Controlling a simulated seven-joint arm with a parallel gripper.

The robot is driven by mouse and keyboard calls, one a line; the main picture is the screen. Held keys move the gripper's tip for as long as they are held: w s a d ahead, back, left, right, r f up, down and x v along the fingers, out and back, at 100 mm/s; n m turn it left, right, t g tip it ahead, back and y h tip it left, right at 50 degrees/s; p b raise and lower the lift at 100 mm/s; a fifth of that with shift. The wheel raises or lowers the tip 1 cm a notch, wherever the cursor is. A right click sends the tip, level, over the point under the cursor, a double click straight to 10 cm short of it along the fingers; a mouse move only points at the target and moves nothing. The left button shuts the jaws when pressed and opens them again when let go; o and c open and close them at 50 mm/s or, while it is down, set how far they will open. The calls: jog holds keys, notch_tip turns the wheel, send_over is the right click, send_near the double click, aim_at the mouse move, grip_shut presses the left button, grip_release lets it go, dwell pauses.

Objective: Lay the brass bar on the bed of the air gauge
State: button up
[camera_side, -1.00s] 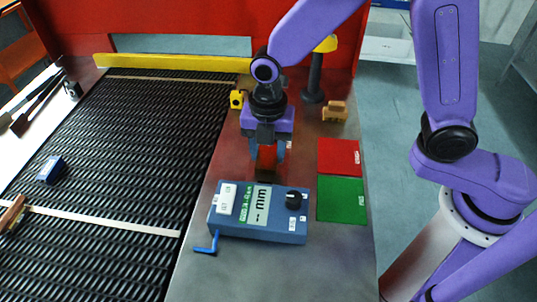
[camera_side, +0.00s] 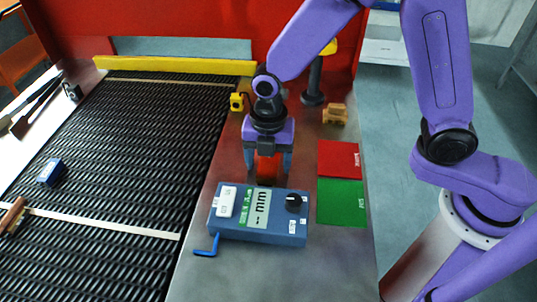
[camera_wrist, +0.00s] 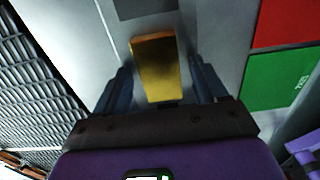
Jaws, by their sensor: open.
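The brass bar (camera_wrist: 157,68) shows gold in the wrist view, between the two dark fingers of my gripper (camera_wrist: 161,80). A gap shows on each side of it, so the fingers are open around it. In the side view my gripper (camera_side: 267,170) is low, just behind the air gauge (camera_side: 272,236). The gauge is a blue box with a display and a black knob. A reddish-orange and brown patch shows between the fingers there. I cannot tell which part of it is the bar, or what the bar rests on. The gauge's bed is not clearly seen.
A red mat (camera_side: 338,158) and a green mat (camera_side: 341,202) lie right of the gripper. The dark mesh belt (camera_side: 130,150) runs on the left, with a small blue block (camera_side: 50,172) on it. A yellow block (camera_side: 236,102) and a tan block (camera_side: 335,114) stand behind.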

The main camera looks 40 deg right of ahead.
aim_at(269, 164)
notch_tip(269, 164, up, 12)
jog(key=shift+r, duration=0.2)
dwell(0.4)
jog(key=shift+d, duration=0.1)
jog(key=s+d+f+m, duration=0.2)
jog(key=s+d+m, duration=1.2)
jog(key=s+d, duration=0.5)
jog(key=shift+s, duration=0.4)
